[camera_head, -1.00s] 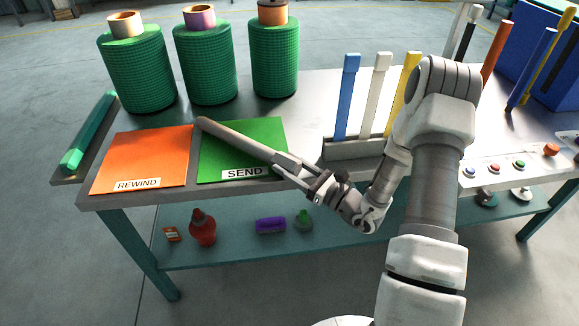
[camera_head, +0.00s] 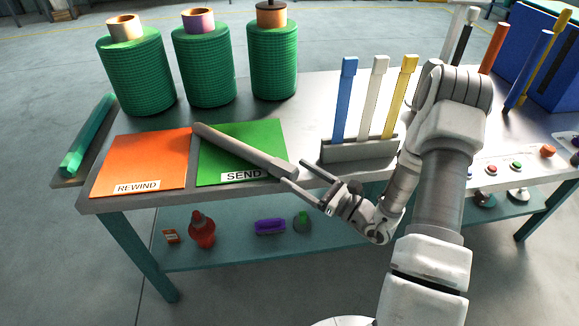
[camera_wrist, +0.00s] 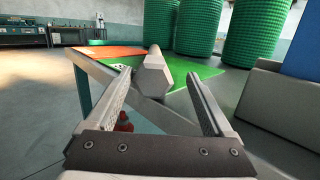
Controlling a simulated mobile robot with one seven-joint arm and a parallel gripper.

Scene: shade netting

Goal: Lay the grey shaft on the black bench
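The grey shaft (camera_head: 240,148) lies slantwise over the green SEND sheet (camera_head: 262,135) on the bench (camera_head: 320,95). Its near end reaches the front edge of the bench. The bench has a grey metallic top and teal legs; I see no clearly black bench top. My gripper (camera_head: 293,172) is open at the shaft's near end. In the wrist view the blunt near end of the shaft (camera_wrist: 153,80) shows between the spread fingers (camera_wrist: 159,76), with a gap on both sides.
An orange REWIND sheet (camera_head: 140,160) lies left of the green one. Several green netting rolls (camera_head: 208,70) stand at the back. A grey rack (camera_head: 355,150) with blue, white and yellow bars stands right of the shaft. Coloured buttons (camera_head: 491,169) sit further right. Small items lie on the lower shelf (camera_head: 240,245).

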